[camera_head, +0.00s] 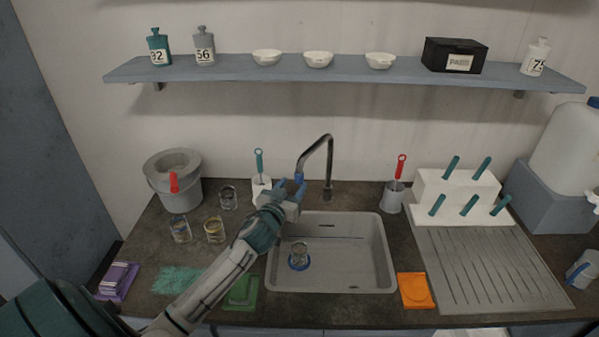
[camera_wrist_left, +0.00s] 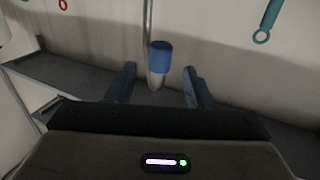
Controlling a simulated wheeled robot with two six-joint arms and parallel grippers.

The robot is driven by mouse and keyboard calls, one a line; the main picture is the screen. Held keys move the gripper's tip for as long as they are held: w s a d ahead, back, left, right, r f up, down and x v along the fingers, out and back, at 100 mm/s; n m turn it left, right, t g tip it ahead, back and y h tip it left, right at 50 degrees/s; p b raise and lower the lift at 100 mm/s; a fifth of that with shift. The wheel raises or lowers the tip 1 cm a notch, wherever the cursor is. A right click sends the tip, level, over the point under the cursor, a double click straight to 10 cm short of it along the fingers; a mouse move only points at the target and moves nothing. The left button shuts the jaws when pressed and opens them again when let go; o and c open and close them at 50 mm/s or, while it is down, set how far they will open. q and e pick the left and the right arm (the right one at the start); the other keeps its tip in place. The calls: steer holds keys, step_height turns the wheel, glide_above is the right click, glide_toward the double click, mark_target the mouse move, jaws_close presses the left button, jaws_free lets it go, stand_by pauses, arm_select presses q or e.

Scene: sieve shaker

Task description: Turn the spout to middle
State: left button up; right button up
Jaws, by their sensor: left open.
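The metal tap spout (camera_head: 328,165) rises behind the sink and arches over to the left, its blue tip (camera_head: 299,177) hanging near the sink's back left corner. My left gripper (camera_head: 291,187) is at this tip. In the left wrist view the blue tip (camera_wrist_left: 160,57) shows between the two open blue fingers of the gripper (camera_wrist_left: 159,88), with a gap on each side. I cannot tell how deep it sits between them. My right gripper is in neither view.
The sink (camera_head: 350,270) holds a glass (camera_head: 299,252) on a blue base. A white brush holder (camera_head: 261,187) stands close to my left gripper. A grey brush holder (camera_head: 391,197) and a white rack (camera_head: 455,197) stand to the right. A shelf (camera_head: 220,68) runs above.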

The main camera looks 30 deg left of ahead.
mark_target(298, 180)
arm_select(q)
steer(key=w, duration=0.2)
steer(key=w+p, duration=0.1)
steer(key=w+a+p, duration=0.1)
steer(key=w, duration=0.1)
steer(key=shift+w, duration=0.3)
steer(key=shift+f, duration=0.1)
jaws_close()
